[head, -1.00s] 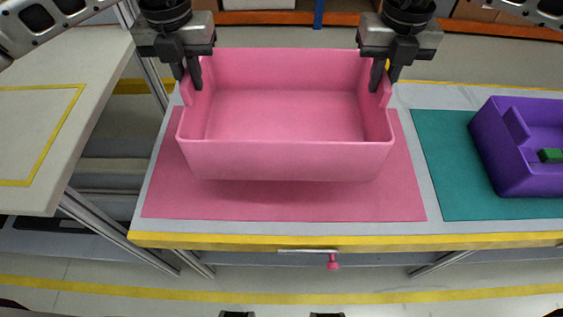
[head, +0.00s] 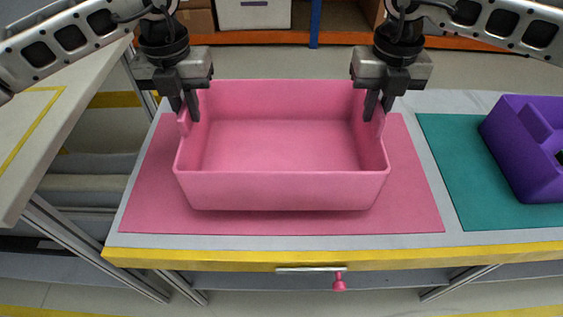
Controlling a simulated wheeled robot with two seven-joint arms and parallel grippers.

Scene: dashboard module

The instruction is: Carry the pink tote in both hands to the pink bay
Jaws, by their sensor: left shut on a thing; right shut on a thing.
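The pink tote (head: 281,189) is an open, empty box over the pink bay (head: 412,205), a pink mat on the grey table. It looks level; a shadow shows under its front, and I cannot tell whether it touches the mat. My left gripper (head: 187,106) is shut on the tote's left side wall. My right gripper (head: 377,106) is shut on its right side wall. The fingertips are partly hidden by the walls.
A purple tote (head: 508,150) stands on a teal mat (head: 455,170) to the right. A pale table (head: 50,120) with a yellow outline is at the left.

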